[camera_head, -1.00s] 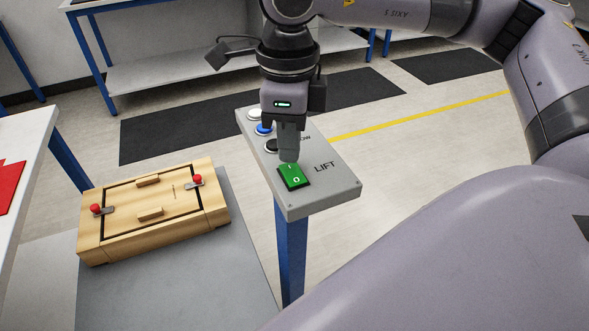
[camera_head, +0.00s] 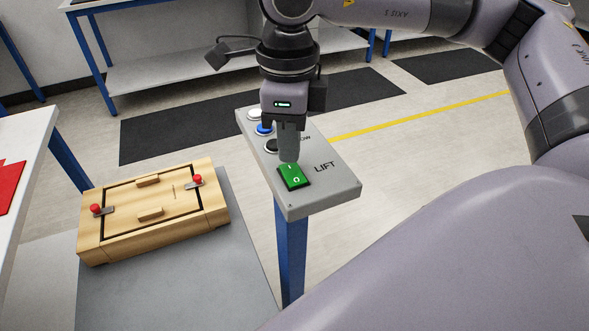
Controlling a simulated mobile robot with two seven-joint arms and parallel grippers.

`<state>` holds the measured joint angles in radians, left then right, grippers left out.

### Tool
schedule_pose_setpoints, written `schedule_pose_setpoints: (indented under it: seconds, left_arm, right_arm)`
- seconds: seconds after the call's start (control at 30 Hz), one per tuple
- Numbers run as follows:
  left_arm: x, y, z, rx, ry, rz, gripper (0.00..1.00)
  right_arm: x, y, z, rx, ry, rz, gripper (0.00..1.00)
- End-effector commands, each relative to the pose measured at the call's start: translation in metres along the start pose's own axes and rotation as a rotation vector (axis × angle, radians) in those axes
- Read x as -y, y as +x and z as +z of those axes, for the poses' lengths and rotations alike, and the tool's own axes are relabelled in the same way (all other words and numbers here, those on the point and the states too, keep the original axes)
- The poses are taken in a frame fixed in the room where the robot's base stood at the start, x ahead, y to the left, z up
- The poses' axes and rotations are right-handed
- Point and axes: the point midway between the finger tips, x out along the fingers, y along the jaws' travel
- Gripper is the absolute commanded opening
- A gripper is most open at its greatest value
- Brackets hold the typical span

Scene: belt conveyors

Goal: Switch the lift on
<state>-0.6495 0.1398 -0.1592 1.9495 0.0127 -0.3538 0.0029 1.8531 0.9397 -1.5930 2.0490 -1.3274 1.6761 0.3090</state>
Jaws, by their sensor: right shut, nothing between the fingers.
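The lift switch (camera_head: 294,178) is a green rocker marked I and O, set beside the word LIFT at the near end of a grey control panel (camera_head: 325,185). My right gripper (camera_head: 289,159) points down over the panel, shut and empty. Its fingertips are at the far end of the rocker, by the I mark, and look to touch it. The fingertips hide part of that far edge. The O end faces me and shows clearly. My left gripper is not in view.
White, blue and black buttons (camera_head: 263,129) sit farther along the panel, partly behind my gripper. A blue post (camera_head: 291,250) carries the panel. A wooden box with red knobs (camera_head: 150,213) lies on a grey surface to the left. A white table (camera_head: 30,135) is at far left.

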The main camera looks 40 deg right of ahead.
Motion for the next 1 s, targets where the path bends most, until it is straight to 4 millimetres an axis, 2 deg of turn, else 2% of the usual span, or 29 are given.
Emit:
schedule_pose_setpoints:
  seconds: [1.0]
  left_arm:
    - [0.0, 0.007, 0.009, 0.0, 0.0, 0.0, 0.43]
  right_arm:
    - [0.0, 0.012, 0.0, 0.0, 0.0, 0.0, 0.0]
